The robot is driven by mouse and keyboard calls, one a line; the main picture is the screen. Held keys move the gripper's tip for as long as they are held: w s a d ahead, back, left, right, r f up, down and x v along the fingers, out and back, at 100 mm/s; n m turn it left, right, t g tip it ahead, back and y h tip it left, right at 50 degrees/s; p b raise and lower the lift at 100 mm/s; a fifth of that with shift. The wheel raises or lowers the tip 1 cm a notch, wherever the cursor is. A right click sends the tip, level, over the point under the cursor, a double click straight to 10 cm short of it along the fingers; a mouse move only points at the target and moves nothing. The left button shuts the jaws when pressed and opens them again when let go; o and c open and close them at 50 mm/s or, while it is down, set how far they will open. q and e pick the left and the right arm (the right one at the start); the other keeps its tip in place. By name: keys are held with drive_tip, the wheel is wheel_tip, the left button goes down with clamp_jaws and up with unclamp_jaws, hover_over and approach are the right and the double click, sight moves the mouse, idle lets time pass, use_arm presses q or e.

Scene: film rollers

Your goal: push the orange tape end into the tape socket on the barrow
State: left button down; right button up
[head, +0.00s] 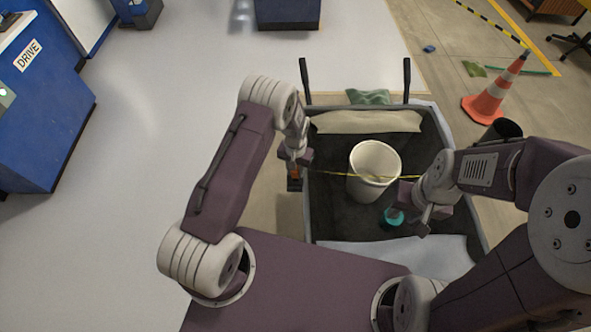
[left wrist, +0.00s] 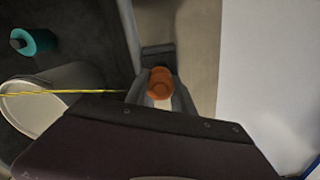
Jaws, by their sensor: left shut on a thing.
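My left gripper (head: 295,157) is at the barrow's left rim, shut on the orange tape end (left wrist: 160,82), which sits between its fingers in the left wrist view. A dark block on the barrow's side, apparently the tape socket (left wrist: 157,54), is just beyond the fingers; I cannot tell whether the tape end touches it. The yellow tape (head: 335,174) runs taut from the left gripper across the white bucket toward my right gripper (head: 424,214). The right gripper hangs over the barrow's right part; its jaws are not clear.
The grey barrow (head: 311,215) holds the white bucket (head: 374,160), a teal spool (head: 392,217) and a beige sack (head: 367,121). Two dark handles rise at its far side. An orange cone (head: 487,103) stands at right. The floor at left is clear up to the blue cabinet (head: 40,110).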

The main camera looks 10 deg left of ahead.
use_arm(q)
drive_tip(key=shift+f+b, duration=0.5)
drive_tip(key=shift+f, duration=0.15)
drive_tip(key=c, duration=1)
unclamp_jaws()
drive_tip(key=shift+r, duration=0.15)
wheel_tip(320, 180, up, 9)
drive_tip(key=shift+f+p, duration=0.1)
drive_tip(key=shift+p, duration=0.35)
